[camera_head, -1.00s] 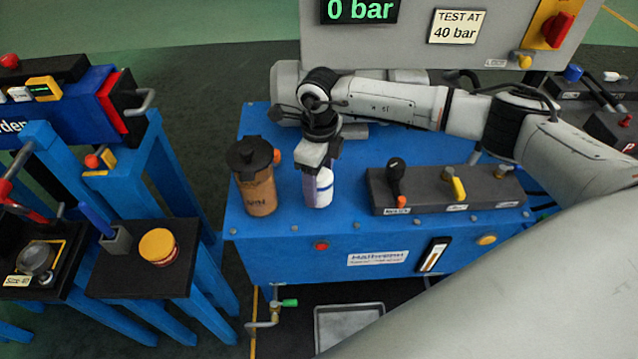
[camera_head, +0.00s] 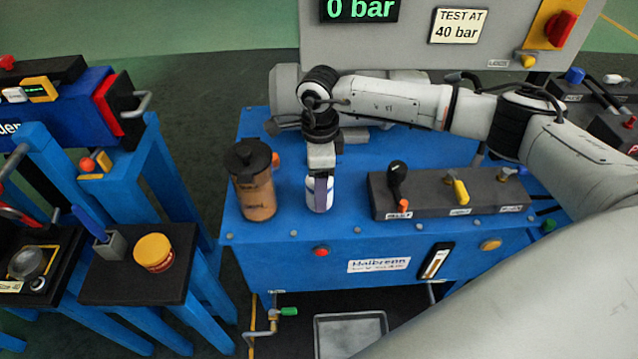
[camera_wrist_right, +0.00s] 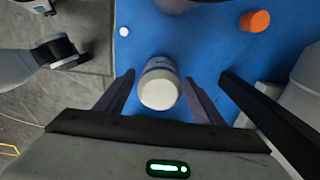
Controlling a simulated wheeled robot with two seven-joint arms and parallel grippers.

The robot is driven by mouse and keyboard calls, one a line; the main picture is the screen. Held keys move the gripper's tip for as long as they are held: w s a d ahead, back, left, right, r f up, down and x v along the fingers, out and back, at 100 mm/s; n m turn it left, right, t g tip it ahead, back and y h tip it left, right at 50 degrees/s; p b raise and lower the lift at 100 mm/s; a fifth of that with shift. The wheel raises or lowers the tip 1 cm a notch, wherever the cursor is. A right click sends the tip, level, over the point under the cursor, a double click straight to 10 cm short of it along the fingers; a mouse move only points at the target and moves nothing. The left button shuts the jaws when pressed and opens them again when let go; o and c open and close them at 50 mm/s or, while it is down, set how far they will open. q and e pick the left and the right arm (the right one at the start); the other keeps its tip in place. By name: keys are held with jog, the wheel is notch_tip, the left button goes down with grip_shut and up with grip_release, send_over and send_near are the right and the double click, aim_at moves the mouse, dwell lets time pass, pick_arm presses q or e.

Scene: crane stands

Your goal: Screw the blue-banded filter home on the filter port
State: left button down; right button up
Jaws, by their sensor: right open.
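The blue-banded filter (camera_head: 321,195), a white canister with a blue band, stands on the blue power unit top (camera_head: 345,226). My right gripper (camera_head: 320,190) points down over it. In the right wrist view the filter (camera_wrist_right: 159,88) sits between the two open fingers of my right gripper (camera_wrist_right: 158,98), with a gap on each side. The filter port beneath the filter is hidden, so I cannot tell how it is seated. My left gripper is not in view.
A brown bowl with a black cap (camera_head: 256,180) stands close left of the filter. A dark lever block (camera_head: 440,192) is on the right. A gauge panel (camera_head: 440,60) rises behind. A drip tray (camera_head: 350,335) lies below.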

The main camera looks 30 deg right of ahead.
jog(key=c, duration=1.2)
jog(key=shift+r+m+p, duration=0.15)
jog(key=shift+m+p, duration=0.25)
jog(key=shift+m, duration=0.7)
jog(key=m, duration=0.3)
jog(key=shift+w+p, duration=0.1)
jog(key=shift+p, duration=0.2)
jog(key=m+p, duration=0.1)
jog(key=m, duration=0.1)
jog(key=shift+m, duration=0.3)
jog(key=shift+m+p, duration=0.45)
jog(key=shift+m, duration=0.85)
